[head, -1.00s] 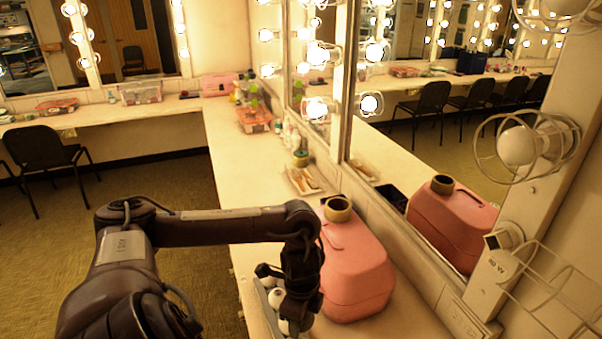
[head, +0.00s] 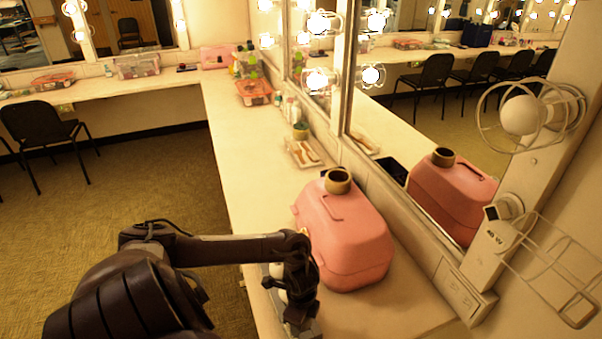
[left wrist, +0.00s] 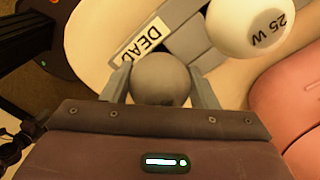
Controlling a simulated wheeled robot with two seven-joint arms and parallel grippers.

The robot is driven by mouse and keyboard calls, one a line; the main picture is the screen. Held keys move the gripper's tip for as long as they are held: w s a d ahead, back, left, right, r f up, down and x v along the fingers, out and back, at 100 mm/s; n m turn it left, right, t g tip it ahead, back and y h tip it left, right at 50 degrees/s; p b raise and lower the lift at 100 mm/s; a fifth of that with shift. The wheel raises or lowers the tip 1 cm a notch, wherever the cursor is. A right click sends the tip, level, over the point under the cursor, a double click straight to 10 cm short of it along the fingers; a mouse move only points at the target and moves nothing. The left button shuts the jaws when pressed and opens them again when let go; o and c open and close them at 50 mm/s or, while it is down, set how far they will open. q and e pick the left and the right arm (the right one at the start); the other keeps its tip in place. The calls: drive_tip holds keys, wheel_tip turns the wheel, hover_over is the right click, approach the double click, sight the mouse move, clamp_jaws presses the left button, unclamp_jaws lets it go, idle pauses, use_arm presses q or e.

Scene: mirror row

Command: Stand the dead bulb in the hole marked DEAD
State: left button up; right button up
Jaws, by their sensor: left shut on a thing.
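In the left wrist view my left gripper (left wrist: 161,88) is shut on a grey, darkened bulb (left wrist: 161,78). Its base is hidden beneath its globe, so I cannot tell whether it is in a hole. The DEAD label (left wrist: 141,47) lies on the grey holder (left wrist: 195,45), just beyond the bulb. A white bulb marked 25 W (left wrist: 252,24) stands to the right of the label. In the head view my left gripper (head: 298,322) points down at the holder on the counter, and the held bulb is hidden there. My right gripper is not in view.
A pink case (head: 345,240) with a tape roll (head: 338,180) on top stands close right of my left wrist. The mirror (head: 420,150) and a caged bulb (head: 522,115) are further right.

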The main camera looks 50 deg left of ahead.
use_arm(q)
drive_tip(key=o, duration=0.8)
drive_tip(key=shift+r, duration=0.1)
wheel_tip(320, 180, up, 12)
drive_tip(key=shift+f, duration=0.1)
idle(0.6)
